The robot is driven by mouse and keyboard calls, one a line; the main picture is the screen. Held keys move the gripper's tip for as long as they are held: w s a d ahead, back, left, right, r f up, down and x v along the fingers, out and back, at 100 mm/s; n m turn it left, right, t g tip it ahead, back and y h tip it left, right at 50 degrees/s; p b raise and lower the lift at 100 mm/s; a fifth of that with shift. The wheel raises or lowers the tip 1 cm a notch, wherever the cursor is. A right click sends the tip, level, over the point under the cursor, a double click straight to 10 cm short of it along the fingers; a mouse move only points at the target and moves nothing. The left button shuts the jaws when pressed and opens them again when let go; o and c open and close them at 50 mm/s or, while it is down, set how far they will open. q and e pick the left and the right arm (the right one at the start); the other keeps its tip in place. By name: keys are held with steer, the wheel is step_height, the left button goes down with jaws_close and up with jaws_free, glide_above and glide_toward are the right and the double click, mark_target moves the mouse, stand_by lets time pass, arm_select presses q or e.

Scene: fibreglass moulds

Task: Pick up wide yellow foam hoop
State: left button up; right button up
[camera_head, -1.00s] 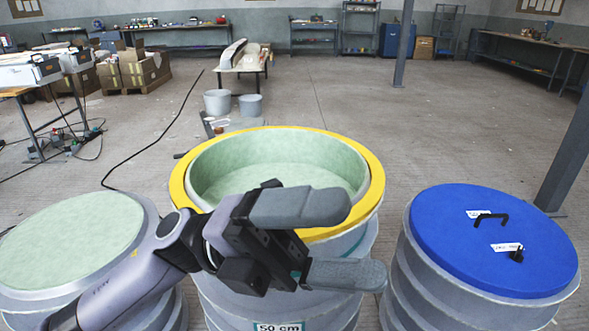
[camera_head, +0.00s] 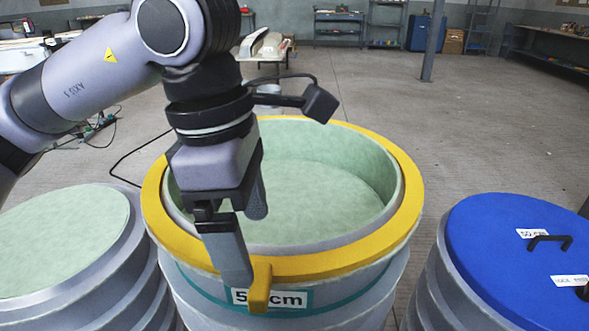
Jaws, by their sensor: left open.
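The wide yellow foam hoop (camera_head: 405,225) lies around the top rim of the middle mould (camera_head: 330,185), which has a pale green inside. A yellow tab (camera_head: 261,288) hangs down from its front edge. My left gripper (camera_head: 248,246) points down at the hoop's front left part, open. Its nearer finger shows in front of the hoop, just left of the tab; its farther finger shows over the mould's opening. I cannot tell whether either finger touches the hoop. The gripper and forearm hide part of the hoop's left side. My right gripper is not in view.
A mould with a pale green top (camera_head: 62,245) stands close on the left. A mould with a blue lid (camera_head: 500,245) and black handles stands on the right. A label (camera_head: 290,298) is on the middle mould's front. Open floor (camera_head: 380,100) lies behind.

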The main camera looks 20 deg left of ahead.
mark_target(259, 280)
arm_select(q)
steer(key=f, duration=0.4)
steer(key=d+f, duration=0.1)
steer(key=f, duration=0.2)
steer(key=shift+r, duration=0.1)
steer(key=c, duration=1.1)
